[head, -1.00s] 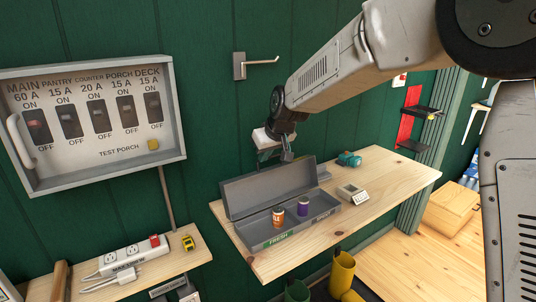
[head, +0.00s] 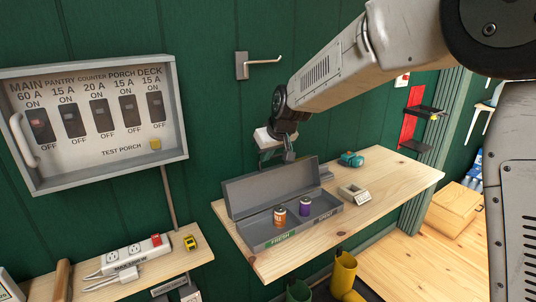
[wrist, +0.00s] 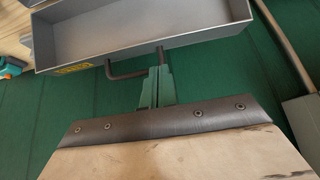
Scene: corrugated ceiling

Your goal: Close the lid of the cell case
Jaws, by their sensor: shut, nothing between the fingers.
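The cell case (head: 262,240) is a long grey metal box on the wooden shelf in the head view, with a green FRESH label on its front. Its lid (head: 245,195) stands open, upright along the wall side. An orange-brown cell (head: 279,216) and a purple cell (head: 305,206) stand inside. My gripper (head: 289,156) is shut and empty at the lid's top edge. In the wrist view, the fingers (wrist: 156,88) overlap a dark bent handle (wrist: 125,74) beside a grey rimmed metal part (wrist: 200,28) with a yellow label; contact cannot be told.
A small cream box (head: 354,195) and a teal object (head: 351,159) lie on the shelf (head: 390,185) right of the case. A breaker panel (head: 95,125) and a wall hook (head: 258,62) are on the green wall. A power strip (head: 132,252) lies on a lower left shelf.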

